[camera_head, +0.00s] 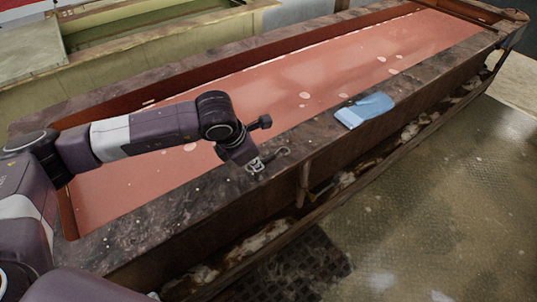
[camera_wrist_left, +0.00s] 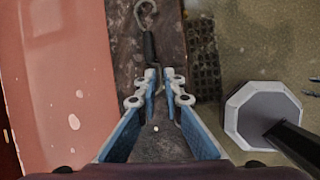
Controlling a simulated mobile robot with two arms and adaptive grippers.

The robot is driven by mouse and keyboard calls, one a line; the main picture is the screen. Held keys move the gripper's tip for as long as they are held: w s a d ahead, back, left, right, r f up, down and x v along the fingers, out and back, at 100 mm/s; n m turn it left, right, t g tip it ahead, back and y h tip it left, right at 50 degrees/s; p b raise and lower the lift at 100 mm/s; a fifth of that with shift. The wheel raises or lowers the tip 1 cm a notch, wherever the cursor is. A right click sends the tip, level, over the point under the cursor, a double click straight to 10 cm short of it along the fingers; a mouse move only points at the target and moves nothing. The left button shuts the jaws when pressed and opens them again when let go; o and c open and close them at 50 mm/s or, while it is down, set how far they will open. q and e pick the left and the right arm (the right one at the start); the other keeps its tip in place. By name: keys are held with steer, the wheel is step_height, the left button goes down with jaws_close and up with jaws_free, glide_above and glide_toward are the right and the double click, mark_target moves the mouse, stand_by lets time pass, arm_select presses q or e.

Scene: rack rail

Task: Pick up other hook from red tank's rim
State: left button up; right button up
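The red tank (camera_head: 300,90) is long, with red liquid or a red surface inside a dark, worn rim (camera_head: 330,125). A hook (camera_head: 284,151) lies on the near rim; its curved metal end and black grip (camera_wrist_left: 149,47) show in the left wrist view. My left gripper (camera_head: 257,166) is over the rim at the hook's near end. In the left wrist view its blue-padded fingers (camera_wrist_left: 161,78) stand apart, with the hook's lower end reaching between the tips. Contact with the hook cannot be made out. My right gripper is not in view.
A light blue cloth-like thing (camera_head: 365,109) lies on the same rim, right of the hook. Another tank (camera_head: 160,50) stands behind. A dark floor grate (camera_head: 300,270) lies below the near side, and the floor (camera_head: 440,200) at right is clear.

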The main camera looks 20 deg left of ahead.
arm_select(q)
steer(key=shift+x, duration=1.1)
jaws_close()
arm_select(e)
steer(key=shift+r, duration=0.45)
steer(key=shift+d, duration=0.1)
arm_select(q)
steer(key=shift+r, duration=0.1)
